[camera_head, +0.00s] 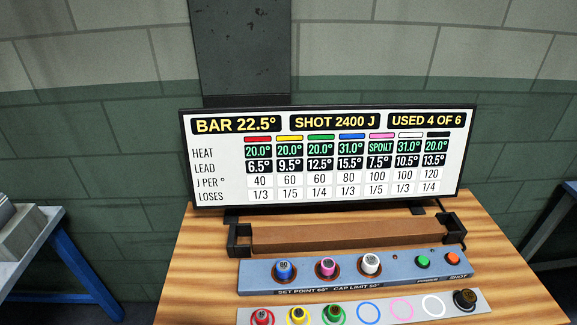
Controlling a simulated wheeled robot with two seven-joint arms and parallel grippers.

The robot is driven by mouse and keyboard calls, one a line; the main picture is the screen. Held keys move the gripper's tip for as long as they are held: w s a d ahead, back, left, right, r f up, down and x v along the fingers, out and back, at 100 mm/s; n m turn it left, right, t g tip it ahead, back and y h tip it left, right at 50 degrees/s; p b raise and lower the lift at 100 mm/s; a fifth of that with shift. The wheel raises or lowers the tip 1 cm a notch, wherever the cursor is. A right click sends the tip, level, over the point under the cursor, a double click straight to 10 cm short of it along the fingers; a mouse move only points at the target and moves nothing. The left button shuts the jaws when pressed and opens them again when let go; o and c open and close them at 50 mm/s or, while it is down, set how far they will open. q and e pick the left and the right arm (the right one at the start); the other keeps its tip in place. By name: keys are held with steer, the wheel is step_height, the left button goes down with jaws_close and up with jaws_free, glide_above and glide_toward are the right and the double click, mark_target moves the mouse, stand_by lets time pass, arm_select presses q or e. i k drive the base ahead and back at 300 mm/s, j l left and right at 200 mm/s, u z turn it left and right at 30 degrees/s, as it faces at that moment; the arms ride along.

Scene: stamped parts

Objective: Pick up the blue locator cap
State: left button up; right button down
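The blue locator cap (284,269) sits upright in the left seat of the blue-grey panel (398,283), in a dark ring. A pink cap (327,267) and a white cap (371,263) sit in the other seats of that panel. Neither of my grippers shows in the head view.
A grey strip (479,296) in front holds red, yellow, green and black caps, with empty blue, pink and white rings. Green and orange buttons sit on the panel's right. Behind lie a brown bar (350,236) in black brackets and a display board (322,157).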

mark_target(284, 268)
steer(key=l+u, duration=0.35)
steer(key=k+l+u, duration=0.1)
steer(key=l+u, duration=0.25)
steer(key=l, duration=0.2)
steer(key=k+l+u, duration=0.1)
steer(key=l+u, duration=0.2)
steer(key=l, duration=0.15)
steer(key=k+l+u, duration=0.15)
steer(key=l+u, duration=0.2)
steer(key=l, duration=0.05)
